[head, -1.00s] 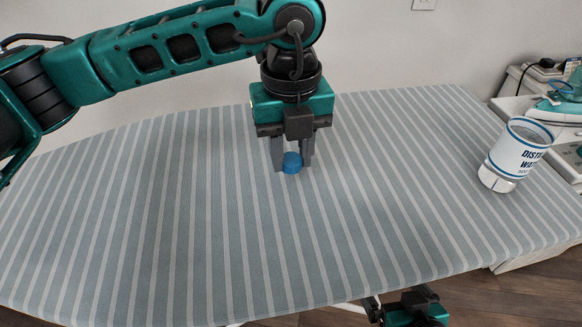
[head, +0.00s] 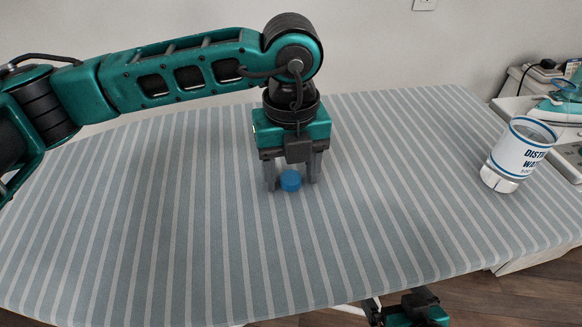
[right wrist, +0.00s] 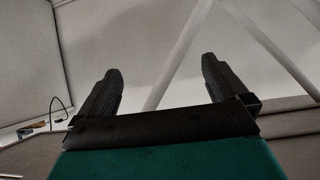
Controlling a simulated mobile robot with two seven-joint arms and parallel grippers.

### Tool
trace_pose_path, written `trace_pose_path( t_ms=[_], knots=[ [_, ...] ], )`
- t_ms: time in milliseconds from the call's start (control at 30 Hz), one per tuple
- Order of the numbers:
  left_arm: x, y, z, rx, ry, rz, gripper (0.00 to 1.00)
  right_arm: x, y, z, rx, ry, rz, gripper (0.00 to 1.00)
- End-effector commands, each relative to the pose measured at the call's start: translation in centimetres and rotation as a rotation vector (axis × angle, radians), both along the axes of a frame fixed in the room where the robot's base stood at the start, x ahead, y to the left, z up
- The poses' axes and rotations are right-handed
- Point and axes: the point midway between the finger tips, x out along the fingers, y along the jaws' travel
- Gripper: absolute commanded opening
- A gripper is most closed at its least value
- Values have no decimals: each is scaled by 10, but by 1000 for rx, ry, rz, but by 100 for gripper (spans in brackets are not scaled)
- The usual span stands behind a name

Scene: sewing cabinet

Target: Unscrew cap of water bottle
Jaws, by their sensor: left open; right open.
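A small blue cap (head: 290,181) lies on the striped ironing board, apart from the bottle. My left gripper (head: 292,185) points down around it with its fingers open, one on each side, and the cap looks free between them. The water bottle (head: 517,152), white with a blue rim and "DISTILLED WATER"-like lettering partly visible, stands on the right part of the board with no cap on its top. My right gripper (right wrist: 162,85) is open and empty in the right wrist view. In the head view the right arm's end shows below the board's front edge.
At the far right, a side surface holds a teal iron (head: 562,108) and other items close behind the bottle. A wall stands behind the board.

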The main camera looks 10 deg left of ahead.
Motion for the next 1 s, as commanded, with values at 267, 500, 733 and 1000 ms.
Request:
trace_pose_path(
  t_ms=[267, 500, 733, 1000],
  knots=[
    [0, 0, 8, -1, -1, 0, 59, -1, 0, 5, -1, -1, 0, 100],
    [1, -1, 55, -1, -5, -1, 59, -3, -2, 5, -4, 2, -4, 100],
    [0, 0, 101, -1, -3, -1, 59, -4, -6, 5, -8, 1, -12, 100],
    [0, 0, 123, -1, -1, 0, 59, -5, -6, 2, -8, 10, -14, 100]
  ],
)
